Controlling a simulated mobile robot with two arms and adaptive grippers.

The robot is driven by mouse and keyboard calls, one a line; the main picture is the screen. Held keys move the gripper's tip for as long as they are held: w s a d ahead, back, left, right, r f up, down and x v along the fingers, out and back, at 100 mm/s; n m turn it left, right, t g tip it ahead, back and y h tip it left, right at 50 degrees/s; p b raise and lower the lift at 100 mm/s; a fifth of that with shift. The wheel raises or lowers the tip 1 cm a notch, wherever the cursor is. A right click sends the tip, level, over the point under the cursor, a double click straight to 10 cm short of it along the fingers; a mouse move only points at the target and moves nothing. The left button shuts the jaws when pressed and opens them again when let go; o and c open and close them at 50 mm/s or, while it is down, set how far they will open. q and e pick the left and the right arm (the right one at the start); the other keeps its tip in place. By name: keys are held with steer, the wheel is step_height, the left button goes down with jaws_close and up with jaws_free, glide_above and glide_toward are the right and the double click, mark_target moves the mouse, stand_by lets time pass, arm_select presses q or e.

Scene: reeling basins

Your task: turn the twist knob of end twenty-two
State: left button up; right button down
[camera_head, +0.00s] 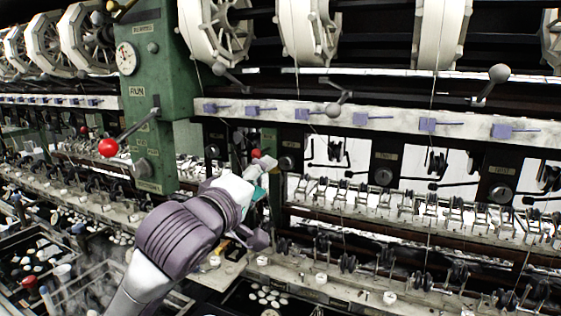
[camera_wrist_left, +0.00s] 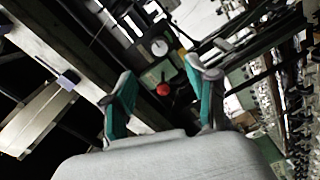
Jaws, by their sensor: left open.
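Dark round knobs sit on the black panels under the pale rail: one (camera_head: 286,162) just right of my left gripper, one (camera_head: 384,175) at middle right, and one (camera_head: 500,193) further right. Small label plates are beside them, but I cannot read which is end twenty-two. My left gripper (camera_head: 262,178) is open and empty in front of the machine, below the rail. In the left wrist view its two teal-padded fingers (camera_wrist_left: 160,100) stand apart with nothing between them; a red ball handle (camera_wrist_left: 163,89) shows behind the gap. My right gripper is not in view.
A green post (camera_head: 160,90) carries a gauge (camera_head: 127,58) and a red-ball lever (camera_head: 108,148) left of my arm. Rows of metal guides (camera_head: 420,208) run below the knobs. Grey ball-ended levers (camera_head: 498,74) stick out above. Basins (camera_head: 30,262) lie at lower left.

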mark_target(284, 163)
arm_select(q)
steer(key=p+x, duration=0.2)
steer(key=x, duration=0.5)
steer(key=shift+w+d+r+p, duration=0.1)
steer(key=shift+w+d+p, duration=0.05)
steer(key=shift+w+p, duration=0.2)
steer(key=shift+w+d, duration=0.2)
steer(key=shift+w, duration=0.35)
jaws_close()
